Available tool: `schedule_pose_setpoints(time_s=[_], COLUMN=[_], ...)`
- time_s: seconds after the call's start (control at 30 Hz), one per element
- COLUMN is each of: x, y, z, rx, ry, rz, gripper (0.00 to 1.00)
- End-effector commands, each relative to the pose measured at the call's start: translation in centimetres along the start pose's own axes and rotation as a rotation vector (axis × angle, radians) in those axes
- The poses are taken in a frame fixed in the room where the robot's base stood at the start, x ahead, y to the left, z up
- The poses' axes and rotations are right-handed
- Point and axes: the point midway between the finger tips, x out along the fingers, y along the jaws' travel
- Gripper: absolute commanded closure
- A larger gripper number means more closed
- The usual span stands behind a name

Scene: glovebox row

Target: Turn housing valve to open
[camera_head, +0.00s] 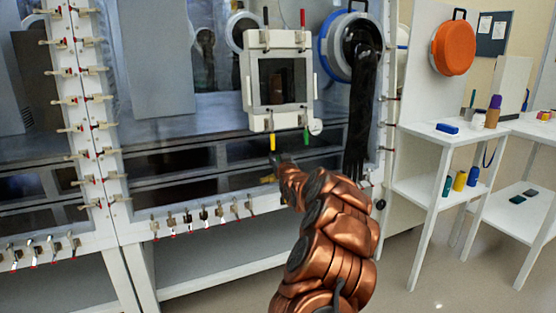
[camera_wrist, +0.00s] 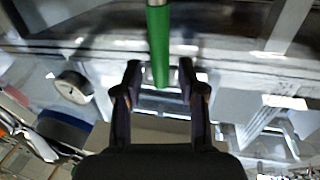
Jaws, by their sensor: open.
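The housing (camera_head: 254,112) is a white box with a dark window, mounted on the front of the glovebox. A yellow handle (camera_head: 272,142) and a green handle (camera_head: 306,136) hang from its lower edge. A black and a red handle (camera_head: 302,18) stand on its top. Which handle is the valve, I cannot tell. My gripper (camera_head: 281,160) is just below the housing, its fingers hard to make out there. In the wrist view my gripper (camera_wrist: 158,80) is open, with the green handle (camera_wrist: 159,50) reaching into view between its fingers. Contact with either finger is not clear.
A round gauge (camera_head: 315,126) sits at the housing's lower right corner; a gauge (camera_wrist: 73,87) also shows in the wrist view. A black glove (camera_head: 362,110) hangs to the right. Toggle clamps (camera_head: 204,215) line the lower frame. White shelves (camera_head: 440,190) stand at right.

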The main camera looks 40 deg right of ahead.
Motion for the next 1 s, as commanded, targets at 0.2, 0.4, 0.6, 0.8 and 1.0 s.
schedule_pose_setpoints(time_s=[0.2, 0.4, 0.6, 0.8, 1.0], x=[0.11, 0.1, 0.1, 0.09, 0.09], y=[-0.05, -0.05, -0.05, -0.04, -0.03], z=[0.0, 0.01, 0.03, 0.03, 0.03], rx=[0.001, 0.0, 0.0, 0.001, 0.001], ry=[0.0, 0.0, 0.0, 0.0, 0.0], rz=[-0.001, -0.001, -0.001, -0.001, -0.001], gripper=[0.6, 0.7, 0.91, 1.0, 1.0])
